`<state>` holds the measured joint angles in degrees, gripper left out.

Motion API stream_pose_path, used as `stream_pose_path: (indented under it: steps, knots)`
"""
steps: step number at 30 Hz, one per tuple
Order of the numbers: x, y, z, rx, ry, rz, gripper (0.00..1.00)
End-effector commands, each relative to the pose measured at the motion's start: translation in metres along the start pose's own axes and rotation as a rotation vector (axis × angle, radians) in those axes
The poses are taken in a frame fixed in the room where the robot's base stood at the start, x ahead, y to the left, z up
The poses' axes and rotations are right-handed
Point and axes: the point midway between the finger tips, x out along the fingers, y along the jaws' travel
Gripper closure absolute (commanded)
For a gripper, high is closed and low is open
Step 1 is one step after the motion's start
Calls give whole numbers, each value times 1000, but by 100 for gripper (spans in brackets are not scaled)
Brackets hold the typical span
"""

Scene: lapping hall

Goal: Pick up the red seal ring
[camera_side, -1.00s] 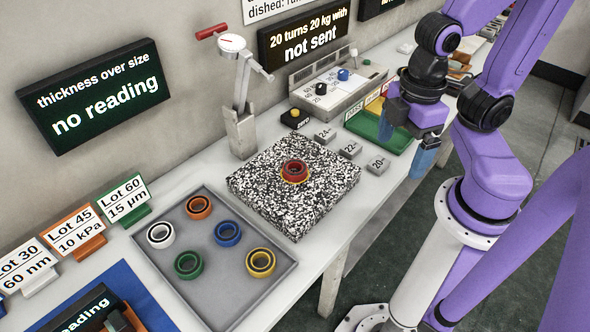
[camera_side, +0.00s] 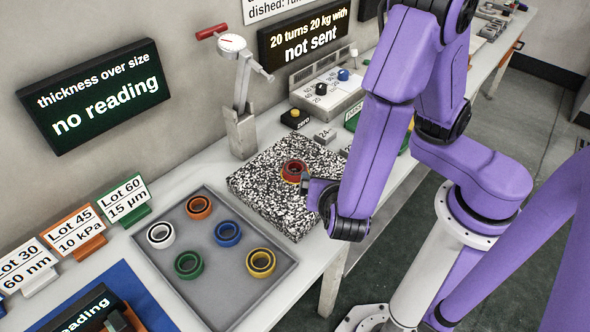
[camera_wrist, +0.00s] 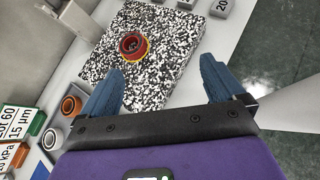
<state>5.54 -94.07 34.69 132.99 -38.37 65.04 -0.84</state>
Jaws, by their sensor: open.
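The red seal ring (camera_side: 294,168) sits on the black-and-white speckled block (camera_side: 262,190), with a yellow-orange edge showing beneath it. In the wrist view the red ring (camera_wrist: 133,43) lies ahead of the fingers and a little left of the gap's middle, on the speckled block (camera_wrist: 155,25). My gripper (camera_wrist: 162,78) has its two blue fingers wide apart with nothing between them. In the side view my gripper (camera_side: 318,192) is just right of the ring, partly hidden behind my wrist, and I cannot tell its exact height there.
A grey tray (camera_side: 205,290) left of the block holds several coloured rings. A lever stand (camera_side: 240,130) rises behind the block. A small weight marked 24 (camera_side: 325,135) stands behind the block. The bench's front edge is close to my arm.

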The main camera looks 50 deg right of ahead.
Motion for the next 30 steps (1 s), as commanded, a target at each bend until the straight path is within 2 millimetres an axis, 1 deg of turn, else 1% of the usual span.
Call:
stream_pose_path:
  steps: [1,3,6,10,13,17,27,30]
  knots:
    - [0,6,-9,-60,-48,44,4]
    - [-2,13,-19,-125,-97,98,4]
    - [-3,21,-30,-196,-152,158,4]
    - [-4,26,-38,-242,-186,201,4]
    - [1,28,-38,-252,-195,208,4]
    - [20,32,-35,-251,-196,204,4]
    - [80,46,-25,-250,-194,202,4]
    - [95,49,-22,-248,-193,202,4]
